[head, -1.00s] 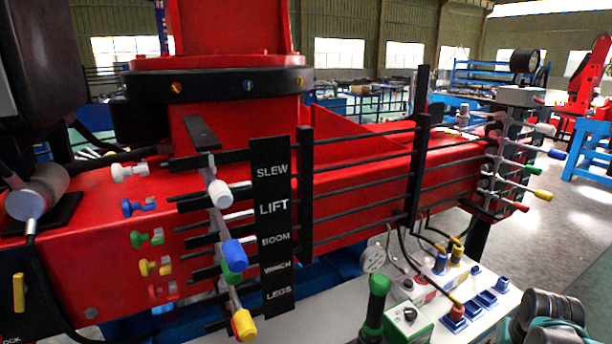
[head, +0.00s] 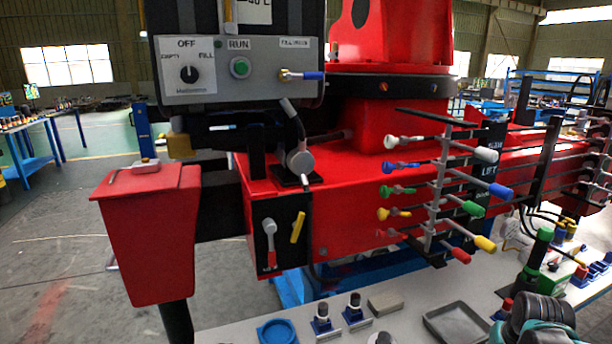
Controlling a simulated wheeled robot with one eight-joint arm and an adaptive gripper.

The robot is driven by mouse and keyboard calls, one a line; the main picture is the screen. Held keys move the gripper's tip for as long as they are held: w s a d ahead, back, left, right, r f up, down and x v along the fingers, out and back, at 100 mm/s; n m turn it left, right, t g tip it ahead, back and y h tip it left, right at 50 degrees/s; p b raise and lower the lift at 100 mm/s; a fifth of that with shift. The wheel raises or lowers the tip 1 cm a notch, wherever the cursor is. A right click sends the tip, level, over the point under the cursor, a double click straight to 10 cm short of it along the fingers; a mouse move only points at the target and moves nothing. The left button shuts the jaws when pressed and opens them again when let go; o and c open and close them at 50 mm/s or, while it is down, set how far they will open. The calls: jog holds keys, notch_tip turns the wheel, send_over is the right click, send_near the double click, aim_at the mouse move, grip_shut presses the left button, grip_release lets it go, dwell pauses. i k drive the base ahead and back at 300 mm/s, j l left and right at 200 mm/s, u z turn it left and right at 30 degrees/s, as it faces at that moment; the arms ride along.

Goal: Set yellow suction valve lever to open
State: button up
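A yellow lever (head: 298,226) stands tilted on a black panel (head: 280,232) at the left end of the red crane beam, beside a grey lever with a red base (head: 269,240). A yellow block (head: 179,146) sits under the grey control box, and part of a yellow upright bar (head: 229,12) shows at the top. No readable label tells which yellow part is the suction valve lever, or its open position. Part of my arm (head: 540,315) shows at the lower right; my gripper's fingers are not in view.
The control box (head: 240,72) carries a knob and a green button. A red bin-like box (head: 150,230) stands at left. Coloured levers (head: 440,190) jut out at right. A pale bench (head: 400,300) holds small parts and a tray. Open floor lies at left.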

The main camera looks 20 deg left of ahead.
aim_at(161, 142)
jog(key=k+j, duration=0.25)
jog(key=k+j+u, duration=0.1)
jog(key=j, duration=0.4)
jog(key=k+j, duration=0.35)
jog(key=k+j+u, duration=0.15)
jog(key=j, duration=0.25)
jog(key=k+j, duration=0.1)
jog(key=j, duration=0.2)
jog(key=k+j, duration=0.1)
jog(key=j, duration=0.25)
jog(key=k+j+u, duration=0.1)
jog(key=j, duration=0.2)
jog(key=i+j+u, duration=0.1)
jog(key=i+j, duration=0.8)
jog(key=i, duration=0.1)
